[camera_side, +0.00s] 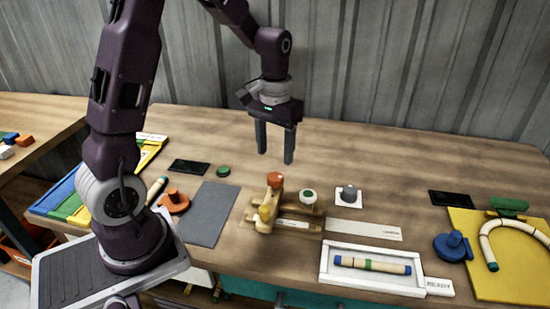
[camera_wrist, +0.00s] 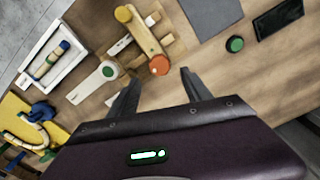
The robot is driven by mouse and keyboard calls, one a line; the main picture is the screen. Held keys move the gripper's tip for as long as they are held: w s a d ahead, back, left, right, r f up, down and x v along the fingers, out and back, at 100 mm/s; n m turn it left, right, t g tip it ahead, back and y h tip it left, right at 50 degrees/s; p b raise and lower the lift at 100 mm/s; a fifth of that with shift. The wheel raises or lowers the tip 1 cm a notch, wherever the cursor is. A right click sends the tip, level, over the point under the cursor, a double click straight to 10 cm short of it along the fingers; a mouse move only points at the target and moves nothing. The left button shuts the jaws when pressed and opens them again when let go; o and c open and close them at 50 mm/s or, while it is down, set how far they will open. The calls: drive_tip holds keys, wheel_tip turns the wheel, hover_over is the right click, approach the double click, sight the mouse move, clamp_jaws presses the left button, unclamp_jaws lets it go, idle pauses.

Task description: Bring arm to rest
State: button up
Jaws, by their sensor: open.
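My gripper (camera_side: 275,152) is open and empty. It hangs with its fingers pointing down, clear above the back of the wooden table. In the wrist view its two fingers (camera_wrist: 157,95) are spread apart with nothing between them. A wooden fixture with an orange knob (camera_side: 274,180) stands on the table in front of it, apart from the fingers. A bent rattan piece (camera_side: 490,243) lies on a yellow board (camera_side: 495,283) at the right.
A grey mat (camera_side: 208,214), an orange knobbed piece (camera_side: 174,201) and a green button (camera_side: 223,171) lie left of the fixture. A grey knob on a white plate (camera_side: 348,194) and a blue knobbed piece (camera_side: 453,246) stand to the right. The table's back is mostly clear.

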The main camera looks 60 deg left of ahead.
drive_tip(key=s+d+r+m+t, duration=0.2)
drive_tip(key=s+d+r+t, duration=0.1)
drive_tip(key=s+d+r, duration=0.7)
drive_tip(key=s+d+r+m+t, duration=0.1)
drive_tip(key=s+r+m+t, duration=0.1)
drive_tip(key=s, duration=0.7)
drive_tip(key=shift+s+r+m+t, duration=0.15)
drive_tip(key=shift+r+m+t, duration=0.15)
drive_tip(key=shift+r, duration=0.05)
